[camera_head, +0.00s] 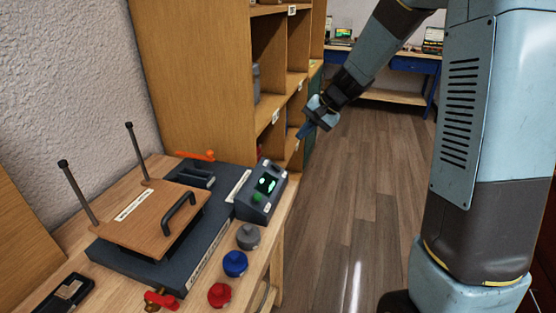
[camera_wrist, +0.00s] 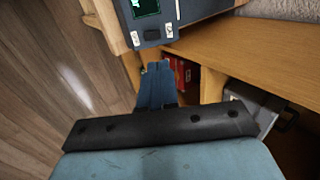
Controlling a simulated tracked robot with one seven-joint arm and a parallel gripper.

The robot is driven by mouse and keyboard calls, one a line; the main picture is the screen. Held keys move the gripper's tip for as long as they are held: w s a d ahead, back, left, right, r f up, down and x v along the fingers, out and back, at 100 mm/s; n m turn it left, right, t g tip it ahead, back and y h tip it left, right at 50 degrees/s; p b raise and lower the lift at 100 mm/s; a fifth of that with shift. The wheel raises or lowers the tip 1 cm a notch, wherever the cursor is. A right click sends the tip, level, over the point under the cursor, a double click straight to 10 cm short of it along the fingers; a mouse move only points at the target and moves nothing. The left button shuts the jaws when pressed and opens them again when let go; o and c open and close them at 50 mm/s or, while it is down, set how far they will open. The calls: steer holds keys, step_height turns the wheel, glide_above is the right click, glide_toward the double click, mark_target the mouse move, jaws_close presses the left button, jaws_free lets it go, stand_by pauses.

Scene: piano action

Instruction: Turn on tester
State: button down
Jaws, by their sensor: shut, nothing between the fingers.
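The tester, a dark grey box (camera_head: 254,209) with a sloped face, stands at the right edge of the workbench. Its screen (camera_head: 267,184) shows bright green marks in the head view, and a green spot shows below the screen. In the wrist view the tester (camera_wrist: 190,10) is at the top, with part of its screen (camera_wrist: 146,6) and a small dark control (camera_wrist: 152,35) between white labels. My gripper (camera_head: 301,134) is shut and empty, in the air to the right of and beyond the tester. In the wrist view its blue fingers (camera_wrist: 160,68) point toward the tester, apparently apart from it.
On the bench (camera_head: 72,238) are a dark fixture with a wooden lid (camera_head: 150,225) and two upright rods, and grey, blue (camera_head: 235,264) and red (camera_head: 220,295) knobs. A wooden shelf unit (camera_head: 190,80) stands behind. Open floor (camera_head: 345,190) lies to the right.

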mark_target(273, 164)
stand_by(0.3)
steer(key=x, duration=1.4)
